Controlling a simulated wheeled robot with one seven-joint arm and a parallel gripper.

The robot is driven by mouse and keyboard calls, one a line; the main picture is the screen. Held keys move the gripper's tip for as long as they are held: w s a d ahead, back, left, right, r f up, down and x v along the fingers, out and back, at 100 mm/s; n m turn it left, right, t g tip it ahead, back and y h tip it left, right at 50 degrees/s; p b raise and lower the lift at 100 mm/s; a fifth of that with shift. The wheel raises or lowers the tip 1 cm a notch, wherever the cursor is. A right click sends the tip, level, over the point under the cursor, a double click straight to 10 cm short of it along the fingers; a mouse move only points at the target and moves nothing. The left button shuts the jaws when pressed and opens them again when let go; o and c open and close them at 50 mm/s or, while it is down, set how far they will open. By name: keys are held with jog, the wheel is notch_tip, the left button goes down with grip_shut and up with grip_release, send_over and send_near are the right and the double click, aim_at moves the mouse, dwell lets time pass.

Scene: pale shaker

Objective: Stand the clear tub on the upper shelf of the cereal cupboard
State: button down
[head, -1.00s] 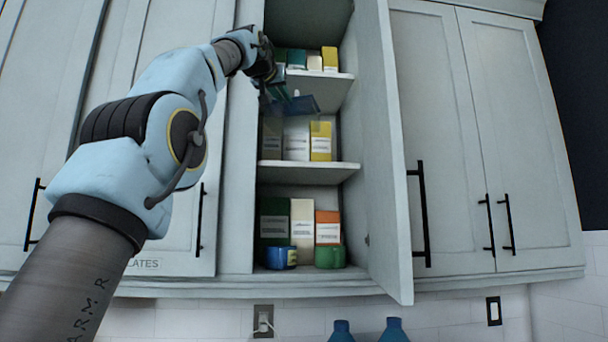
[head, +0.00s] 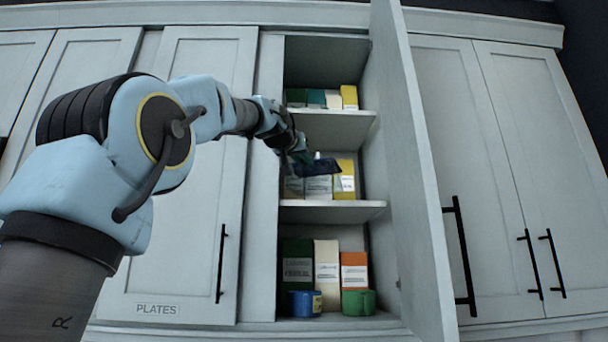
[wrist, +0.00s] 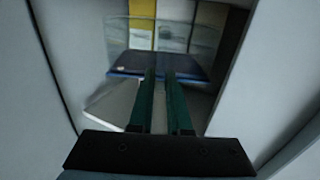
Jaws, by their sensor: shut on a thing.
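My gripper (wrist: 160,100) is shut on the clear tub, its green fingers together at the tub's dark blue part (wrist: 160,66). The tub's see-through wall (wrist: 118,36) shows beyond that part in the wrist view. In the head view the tub's dark blue part (head: 319,168) appears in front of the middle compartment, below the upper shelf board (head: 335,122); its clear body is hard to make out. The cereal cupboard is open, with an upper and a lower shelf board. I cannot tell how far the tub is inside the cupboard.
Several boxes stand on the upper shelf, including a yellow one (head: 349,97). More stand behind the tub on the lower shelf (head: 330,209). A blue mug (head: 305,303) and a green mug (head: 358,302) stand at the bottom. The open door (head: 412,180) bounds the right.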

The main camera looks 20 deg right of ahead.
aim_at(303, 171)
jog(key=shift+f, duration=1.8)
jog(key=shift+f, duration=0.15)
jog(key=c, duration=0.9)
grip_release()
jog(key=shift+o, duration=0.2)
jog(key=shift+r, duration=0.2)
jog(key=b+v, duration=0.6)
jog(key=v, duration=0.6)
